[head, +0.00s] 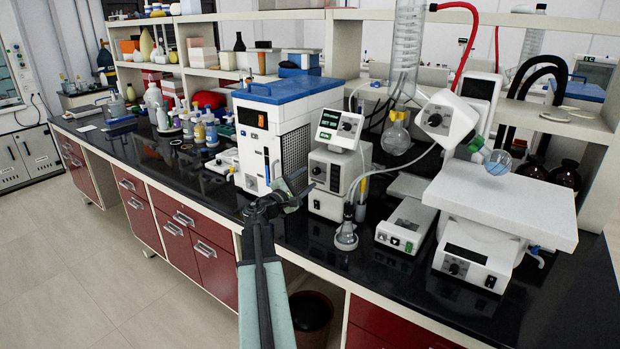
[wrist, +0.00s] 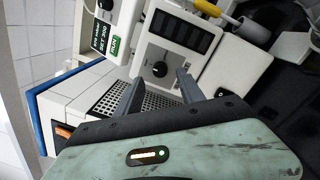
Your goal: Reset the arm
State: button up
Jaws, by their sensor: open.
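My arm reaches up from the bottom centre of the head view, over the front edge of the bench. My gripper (head: 296,188) is at its end, in front of the blue-topped white chiller (head: 272,135) and left of the grey-white pump controller (head: 327,175). In the wrist view my gripper (wrist: 160,92) shows two dark fingers spread apart with nothing held between them. The controller (wrist: 178,62), with its knob and dark vents, lies beyond the fingertips. I cannot tell the exact gap to it.
Bottles (head: 197,130) crowd the left. A dark bin (head: 311,312) stands below. The floor (head: 70,260) at left is clear.

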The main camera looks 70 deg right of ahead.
jog(key=v, duration=0.4)
jog(key=shift+a, duration=0.15)
